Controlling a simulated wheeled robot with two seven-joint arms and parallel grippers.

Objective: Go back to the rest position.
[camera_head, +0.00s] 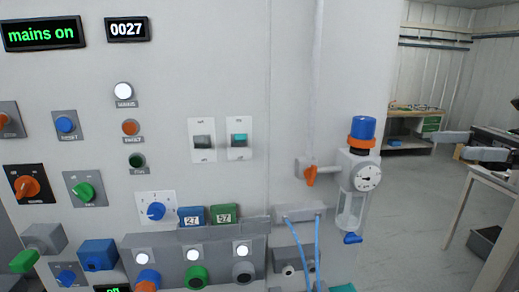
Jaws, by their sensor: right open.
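My right gripper (450,145) shows at the right edge of the head view. Its two grey fingers point left and stand apart, with nothing between them. It is well to the right of the control panel (230,60) and touches nothing that I can see. My left gripper is not in view.
The panel carries a green "mains on" display (42,33), a "0027" counter (127,29), knobs and switches. An air unit with a gauge (367,176), an orange lever (310,175) and blue hoses (317,250) is at its right. A table (490,185) stands at right; open floor (415,220) lies between.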

